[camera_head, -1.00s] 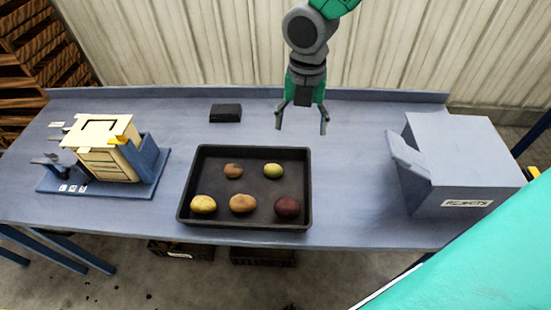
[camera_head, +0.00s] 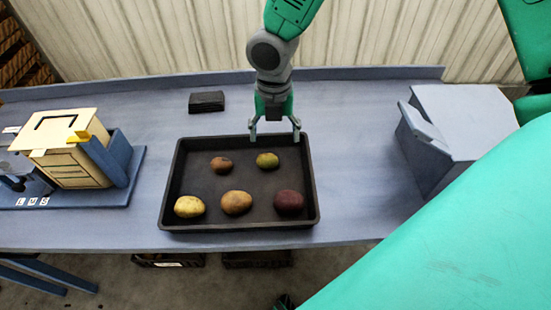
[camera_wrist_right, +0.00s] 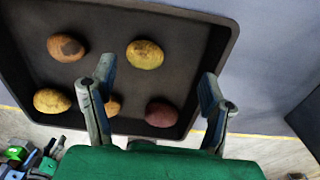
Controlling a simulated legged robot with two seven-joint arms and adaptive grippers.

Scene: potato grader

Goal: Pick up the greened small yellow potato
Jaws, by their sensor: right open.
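The greened small yellow potato (camera_head: 267,160) lies at the back right of the black tray (camera_head: 313,195), yellow with a green tinge. It also shows in the right wrist view (camera_wrist_right: 145,54), just beyond the gap between the fingers. My right gripper (camera_head: 275,138) is open and empty over the tray's back edge, a little behind the potato and apart from it. In the right wrist view its two fingers (camera_wrist_right: 157,78) stand wide apart. My left gripper is not in view.
The tray also holds a brown potato with a dark patch (camera_head: 222,164), a yellow one (camera_head: 189,206), a tan one (camera_head: 236,202) and a dark red one (camera_head: 289,202). A grey-blue bin (camera_head: 465,120) stands right, a wooden box (camera_head: 75,165) left, a dark block (camera_head: 206,102) behind.

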